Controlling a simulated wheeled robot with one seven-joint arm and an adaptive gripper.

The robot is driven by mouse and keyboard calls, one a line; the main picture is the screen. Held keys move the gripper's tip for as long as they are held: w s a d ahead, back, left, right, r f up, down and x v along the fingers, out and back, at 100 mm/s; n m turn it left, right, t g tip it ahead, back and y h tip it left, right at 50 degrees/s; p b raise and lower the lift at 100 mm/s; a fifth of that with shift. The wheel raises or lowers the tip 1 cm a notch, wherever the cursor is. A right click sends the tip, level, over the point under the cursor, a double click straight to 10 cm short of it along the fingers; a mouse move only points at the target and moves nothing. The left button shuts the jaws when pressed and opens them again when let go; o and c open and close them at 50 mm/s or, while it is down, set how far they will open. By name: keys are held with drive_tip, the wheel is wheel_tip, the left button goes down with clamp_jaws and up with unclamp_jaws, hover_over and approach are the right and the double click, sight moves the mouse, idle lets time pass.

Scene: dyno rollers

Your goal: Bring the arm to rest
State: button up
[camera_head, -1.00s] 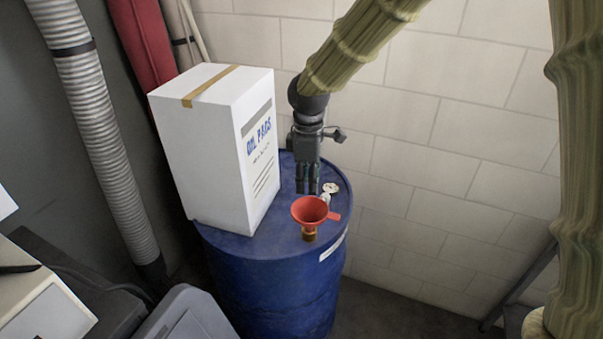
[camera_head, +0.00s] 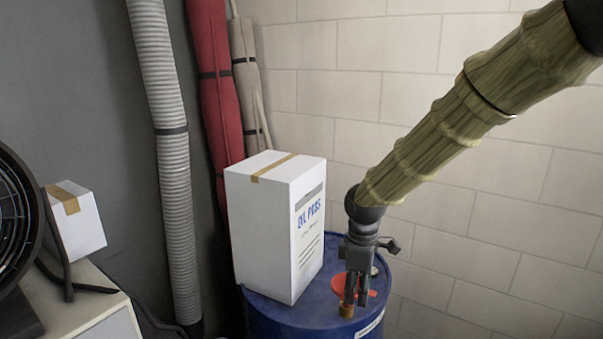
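My gripper (camera_head: 354,304) hangs at the end of my sleeved arm, pointing down over the blue drum (camera_head: 273,318) at the right of the picture's middle. Its fingers overlap the red funnel (camera_head: 339,284) in the view, so part of the funnel is hidden. The funnel sits on a brown neck (camera_head: 346,311) on the drum top. I cannot tell whether the fingers touch the funnel or are in front of it, nor whether they are open or shut.
A white carton (camera_head: 268,232) stands on the drum left of my gripper. A grey ribbed hose (camera_head: 172,150) and a red roll (camera_head: 212,90) stand behind. A small white box (camera_head: 78,222) and black fan (camera_head: 15,225) are at left. A block wall (camera_head: 440,240) is at right.

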drive_tip(key=s+f+m+y+b, duration=0.15)
drive_tip(key=s+f, duration=0.35)
drive_tip(key=f, duration=0.5)
drive_tip(key=s+f+m, duration=0.3)
drive_tip(key=s+f, duration=0.1)
drive_tip(key=f, duration=0.5)
drive_tip(key=s+f+m+b, duration=0.15)
drive_tip(key=s+f, duration=0.35)
drive_tip(key=f, duration=0.5)
drive_tip(key=s+d+f+m+b, duration=0.1)
drive_tip(key=s+d+f+m, duration=0.3)
drive_tip(key=s+f, duration=0.4)
drive_tip(key=s+d+f+m+h, duration=0.1)
drive_tip(key=s+d+f+m, duration=0.3)
drive_tip(key=s, duration=1.2)
wheel_tip(320, 180, down, 4)
drive_tip(key=shift+d+f+m+b, duration=0.15)
drive_tip(key=shift+d+m+b, duration=0.2)
drive_tip(key=shift+d, duration=0.45)
